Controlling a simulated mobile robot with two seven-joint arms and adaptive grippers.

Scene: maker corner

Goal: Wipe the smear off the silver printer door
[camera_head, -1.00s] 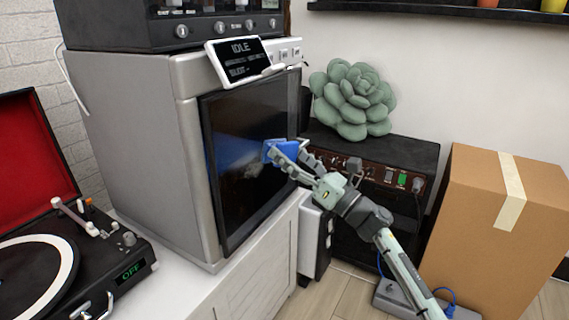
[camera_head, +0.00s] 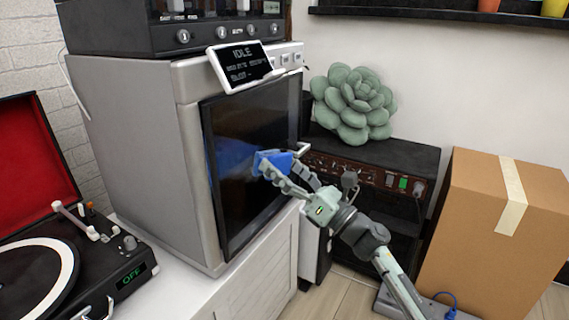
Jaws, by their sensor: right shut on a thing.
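The silver printer (camera_head: 140,150) stands on a white cabinet, with its dark glossy door (camera_head: 235,205) facing right. My right gripper (camera_head: 274,172) comes in from the lower right and is shut on a blue cloth or sponge (camera_head: 272,160). The blue thing is at the middle of the door's right half; its blue reflection shows in the glass. I cannot tell whether it touches the glass. No clear smear shows on the visible part of the door; the area behind the blue thing is hidden. My left gripper is not in view.
A small tilted screen (camera_head: 240,66) reading IDLE sits at the printer's top front. A record player (camera_head: 75,270) stands at left. A green succulent-shaped thing (camera_head: 353,103) rests on a black unit (camera_head: 395,155). A cardboard box (camera_head: 480,225) stands at right.

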